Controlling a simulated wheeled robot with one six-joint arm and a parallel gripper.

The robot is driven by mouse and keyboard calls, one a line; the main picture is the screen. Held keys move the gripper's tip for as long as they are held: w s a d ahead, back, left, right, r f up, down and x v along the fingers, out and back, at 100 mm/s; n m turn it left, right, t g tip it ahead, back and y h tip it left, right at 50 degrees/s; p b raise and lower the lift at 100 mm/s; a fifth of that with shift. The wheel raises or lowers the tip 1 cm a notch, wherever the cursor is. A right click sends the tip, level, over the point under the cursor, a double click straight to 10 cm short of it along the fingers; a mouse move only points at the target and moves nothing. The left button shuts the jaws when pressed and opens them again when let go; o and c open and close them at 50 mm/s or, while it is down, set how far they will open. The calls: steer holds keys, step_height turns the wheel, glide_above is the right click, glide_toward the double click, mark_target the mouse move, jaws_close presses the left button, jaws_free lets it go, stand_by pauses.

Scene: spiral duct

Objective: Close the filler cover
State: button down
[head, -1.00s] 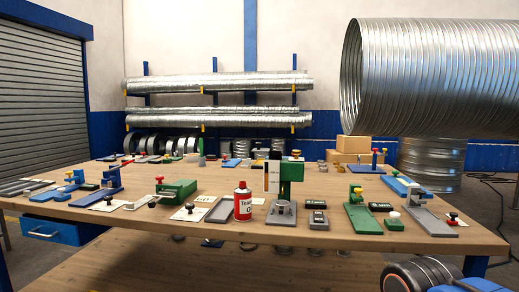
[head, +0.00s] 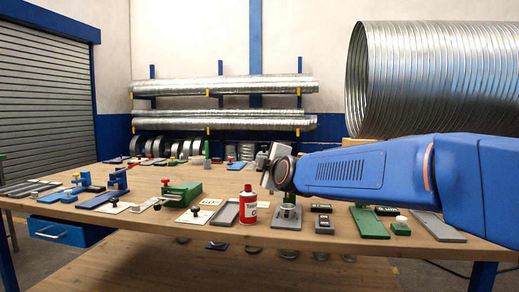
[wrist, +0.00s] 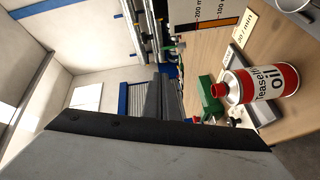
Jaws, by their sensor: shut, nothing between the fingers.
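My gripper (head: 268,170) is shut and empty, at the end of my blue arm, in the air above the table's middle. It hides most of the green stand. Below it a small metal cup (head: 288,212) sits on a grey base plate (head: 285,223); a metal rim also shows at the wrist view's top right corner (wrist: 293,4). I cannot make out a filler cover for certain, nor whether it is open. A red and white oil can (head: 248,207) stands upright just left of the plate, and close in the wrist view (wrist: 262,84).
The wooden table (head: 160,225) holds several small fixtures. A green block with a red knob (head: 182,192) stands left of the can. Dark labelled blocks (head: 323,222) and a green plate (head: 369,222) lie to the right. My arm covers the table's right back.

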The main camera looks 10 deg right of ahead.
mark_target(260, 154)
steer(key=shift+n+t, duration=0.6)
steer(key=shift+w+d+r, duration=0.2)
steer(key=shift+w+r, duration=0.2)
steer(key=shift+w, duration=1.6)
steer(key=shift+w+d+r, duration=0.25)
steer(key=shift+w+r, duration=0.1)
steer(key=shift+w, duration=1.65)
steer(key=shift+w+d+r, duration=0.2)
steer(key=shift+w+r, duration=0.2)
steer(key=shift+w, duration=1.6)
